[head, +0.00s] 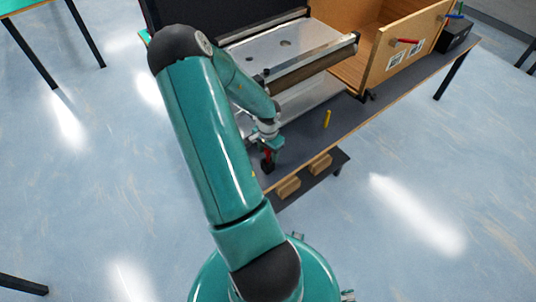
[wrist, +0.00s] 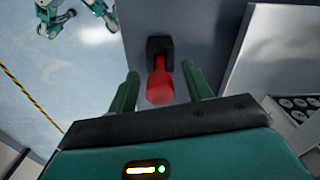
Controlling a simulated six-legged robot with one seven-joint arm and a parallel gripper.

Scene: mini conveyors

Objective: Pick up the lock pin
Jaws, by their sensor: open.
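A red pin-like piece with a rounded end (wrist: 160,90) stands in a black block (wrist: 158,47) on the dark table top in the wrist view; I take it to be the lock pin. In the head view the red piece (head: 268,154) and its block show small at the table's front edge, just below the end of my arm. My gripper (wrist: 160,72) is open, with one green finger on each side of the red piece. Gaps show between the fingers and the piece. In the head view the gripper (head: 266,143) is partly hidden by my arm.
A yellow upright peg (head: 327,118) stands on the table to the right. Behind are a metal conveyor (head: 285,50) and a wooden box (head: 400,60) with a red handle on its front panel. Wooden blocks (head: 289,187) lie on a low dark shelf in front.

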